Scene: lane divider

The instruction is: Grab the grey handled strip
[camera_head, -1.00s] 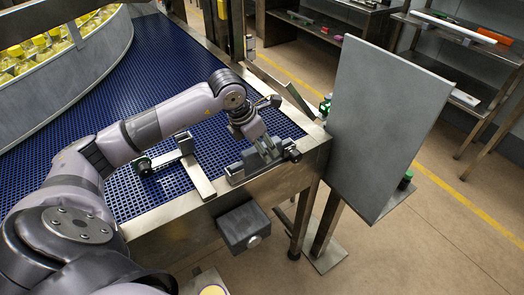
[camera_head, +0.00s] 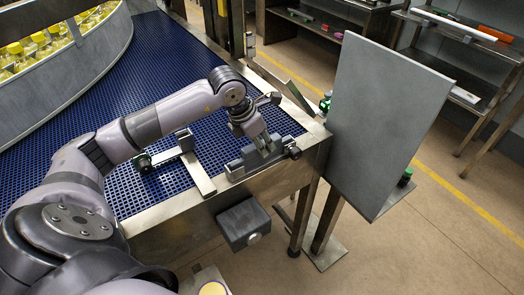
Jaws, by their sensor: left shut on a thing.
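The grey handled strip (camera_head: 237,170) lies along the metal edge at the near right corner of the blue conveyor. My left gripper (camera_head: 263,146) comes down on it from above, with its fingers shut on its raised middle part. The fingers hide much of the handle. The strip still appears to rest on the edge; I cannot tell whether there is a gap under it. My right gripper is not in view.
A tall grey panel (camera_head: 385,120) rises to the right. A grey box (camera_head: 243,224) hangs below the edge. Yellow-capped bottles (camera_head: 40,40) stand behind a curved wall.

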